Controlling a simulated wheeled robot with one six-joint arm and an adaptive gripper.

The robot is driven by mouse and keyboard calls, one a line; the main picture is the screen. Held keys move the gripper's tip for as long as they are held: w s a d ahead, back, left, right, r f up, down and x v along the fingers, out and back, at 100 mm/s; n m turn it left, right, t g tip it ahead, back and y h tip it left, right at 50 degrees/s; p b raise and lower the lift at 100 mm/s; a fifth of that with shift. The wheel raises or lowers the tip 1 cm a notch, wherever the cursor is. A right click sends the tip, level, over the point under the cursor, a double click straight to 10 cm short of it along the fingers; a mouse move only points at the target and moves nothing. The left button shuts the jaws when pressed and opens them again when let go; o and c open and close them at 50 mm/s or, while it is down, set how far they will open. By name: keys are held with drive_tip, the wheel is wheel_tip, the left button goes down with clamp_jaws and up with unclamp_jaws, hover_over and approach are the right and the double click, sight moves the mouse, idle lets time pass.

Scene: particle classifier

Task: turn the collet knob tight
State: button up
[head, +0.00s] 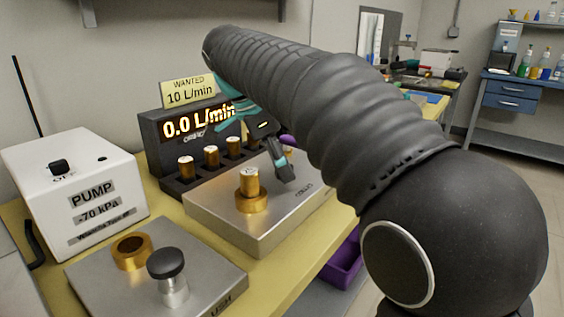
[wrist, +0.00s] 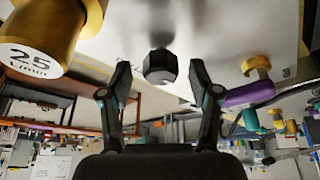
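A black faceted knob (wrist: 160,66), which looks like the collet knob, sticks out of the pale plate in the wrist view. My gripper (wrist: 160,85) is open, with one finger on each side of the knob's line and a gap to it on both sides. In the head view my gripper (head: 281,160) points down over the right part of the steel block (head: 225,222), near a small partly hidden label. The knob is hidden there behind my gripper and arm. A brass piece (head: 250,182) stands in a brass ring on this block; in the wrist view a brass piece (wrist: 38,35) reads 25 L/min.
A display (head: 150,135) reads 0.0 L/min, under a card (head: 188,91) reading 10 L/min. Several brass pieces (head: 210,157) stand before it. A white pump (head: 70,180) and a front block (head: 215,272) with a black-topped post (head: 166,265) are left. A purple bin (head: 343,268) is below the edge.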

drive_tip(key=shift+r, duration=0.1)
drive_tip(key=v, duration=0.7)
drive_tip(key=shift+r, duration=0.2)
idle(0.4)
